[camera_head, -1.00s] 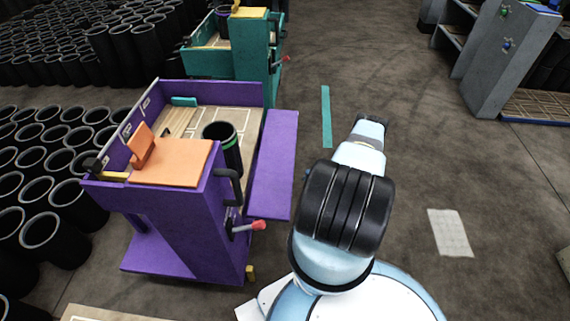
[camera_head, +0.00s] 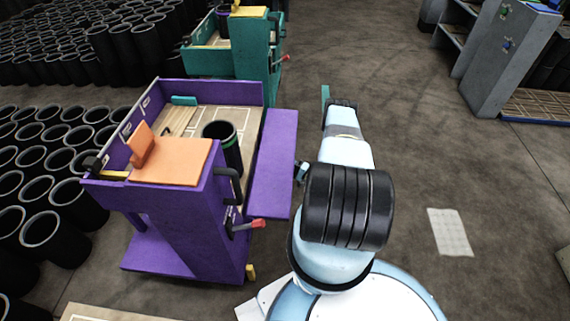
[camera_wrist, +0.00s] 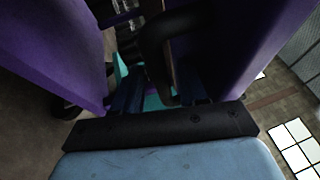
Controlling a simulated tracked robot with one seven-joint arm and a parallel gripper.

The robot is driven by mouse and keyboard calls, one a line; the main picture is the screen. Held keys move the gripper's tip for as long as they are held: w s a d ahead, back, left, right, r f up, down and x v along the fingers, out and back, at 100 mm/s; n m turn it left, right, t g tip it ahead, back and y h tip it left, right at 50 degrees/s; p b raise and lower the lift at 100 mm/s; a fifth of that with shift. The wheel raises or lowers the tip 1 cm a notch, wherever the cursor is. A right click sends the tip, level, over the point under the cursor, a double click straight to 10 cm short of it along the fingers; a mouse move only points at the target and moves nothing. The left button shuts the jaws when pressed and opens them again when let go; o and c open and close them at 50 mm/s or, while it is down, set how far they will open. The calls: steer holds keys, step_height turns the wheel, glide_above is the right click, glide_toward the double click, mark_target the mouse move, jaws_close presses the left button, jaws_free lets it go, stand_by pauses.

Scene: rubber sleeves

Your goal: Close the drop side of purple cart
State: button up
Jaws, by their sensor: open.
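The purple cart (camera_head: 190,220) stands left of my arm in the head view. Its drop side (camera_head: 272,165) is a purple panel along the right edge, swung outward from the bed, not upright against it. A red-tipped lever (camera_head: 248,225) and a black handle (camera_head: 235,185) are on the near end. My gripper (camera_head: 302,173) is mostly hidden behind my arm, just right of the panel. In the wrist view my gripper (camera_wrist: 160,92) is open, with purple surfaces on both sides and a black curved bar (camera_wrist: 165,45) ahead. I cannot tell whether it touches anything.
A black sleeve (camera_head: 222,143) stands in the cart bed. A teal cart (camera_head: 225,60) is behind. Many black sleeves (camera_head: 45,235) stand at the left. A grey rack (camera_head: 510,60) is at the back right. The floor right of my arm is clear apart from a pale sheet (camera_head: 450,232).

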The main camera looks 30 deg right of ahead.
steer(key=shift+w, duration=0.1)
steer(key=shift+c, duration=0.2)
steer(key=shift+a, duration=0.1)
jaws_close()
stand_by(0.4)
